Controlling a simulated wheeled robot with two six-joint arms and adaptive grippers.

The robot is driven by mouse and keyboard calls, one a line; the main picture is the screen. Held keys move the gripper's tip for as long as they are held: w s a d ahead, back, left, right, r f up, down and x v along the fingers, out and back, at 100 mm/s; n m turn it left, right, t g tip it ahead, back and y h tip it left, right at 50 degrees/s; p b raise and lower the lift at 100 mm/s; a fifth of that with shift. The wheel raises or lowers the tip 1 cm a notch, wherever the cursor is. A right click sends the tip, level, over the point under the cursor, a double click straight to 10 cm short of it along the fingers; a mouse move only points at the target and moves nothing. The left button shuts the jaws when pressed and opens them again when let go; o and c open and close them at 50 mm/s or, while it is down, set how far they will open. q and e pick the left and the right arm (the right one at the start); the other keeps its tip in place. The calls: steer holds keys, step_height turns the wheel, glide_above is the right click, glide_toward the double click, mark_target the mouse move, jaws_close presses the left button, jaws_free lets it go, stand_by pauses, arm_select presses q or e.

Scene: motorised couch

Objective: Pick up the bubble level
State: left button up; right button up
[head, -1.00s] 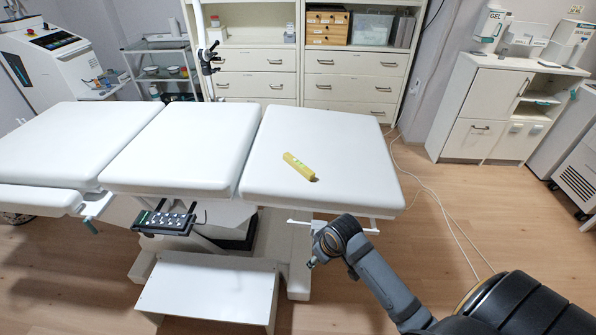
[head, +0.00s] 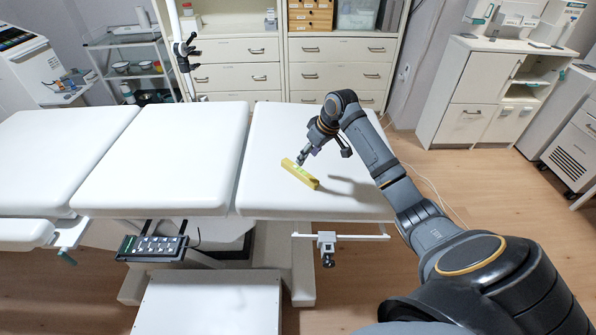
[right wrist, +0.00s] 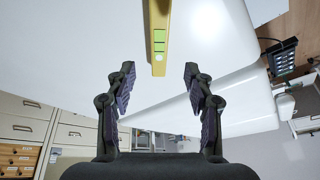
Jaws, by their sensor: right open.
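The bubble level (head: 308,180) is a yellow bar lying on the white right-hand section of the couch (head: 270,150). My right gripper (head: 302,160) is above it and very near its far side, with the fingers pointing down. In the right wrist view my right gripper (right wrist: 160,78) is open, with its two dark fingers apart. The bubble level (right wrist: 160,30) shows there ahead of the gap, its green vial and near end lined up between the fingertips. I cannot tell whether the fingers touch it. My left gripper is not in view.
The rest of the couch top (head: 160,160) is bare. A hand control (head: 152,247) hangs at its front edge, and a white step (head: 210,305) stands below. Drawer cabinets (head: 340,75) stand behind. A jointed black fixture on a pole (head: 185,50) rises beyond the couch.

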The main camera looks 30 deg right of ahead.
mark_target(300, 170)
steer(key=x, duration=0.3)
steer(key=shift+w+d, duration=0.15)
steer(key=shift+w, duration=0.05)
steer(key=shift+a+f, duration=0.2)
steer(key=shift+f, duration=0.55)
steer(key=x, duration=0.4)
steer(key=shift+s, duration=0.1)
steer(key=shift+c, duration=1.5)
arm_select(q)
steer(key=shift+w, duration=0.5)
arm_select(e)
jaws_close()
